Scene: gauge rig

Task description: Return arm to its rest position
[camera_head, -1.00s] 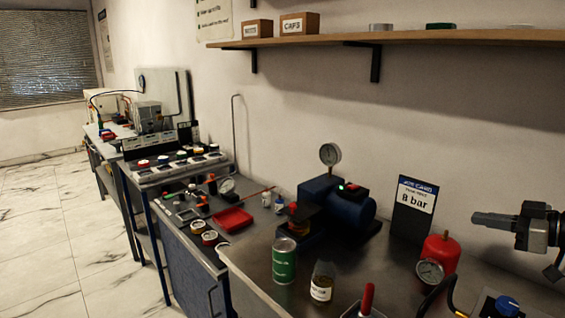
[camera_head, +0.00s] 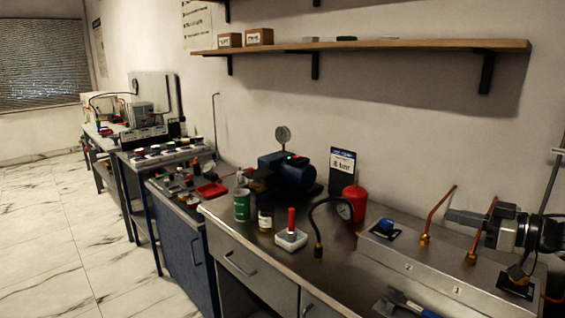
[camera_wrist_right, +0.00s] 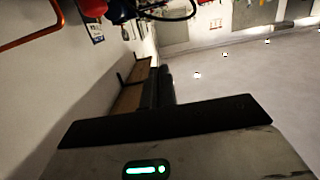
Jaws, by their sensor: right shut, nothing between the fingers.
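My right gripper (camera_head: 451,215) reaches in from the right edge of the head view. Its fingers point left and are shut, with nothing between them. It appears over the manifold block with the copper pipes (camera_head: 440,212), and I cannot tell the exact gap. In the right wrist view the dark fingers (camera_wrist_right: 158,88) lie together above the green-lit wrist housing (camera_wrist_right: 150,169). My left gripper is not in view.
A red gauge cylinder (camera_head: 354,201), a job card stand (camera_head: 342,170), a blue pump (camera_head: 290,174), a green can (camera_head: 242,204) and a red-handled tool in a white holder (camera_head: 291,238) stand on the metal bench. A shelf (camera_head: 380,46) runs above.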

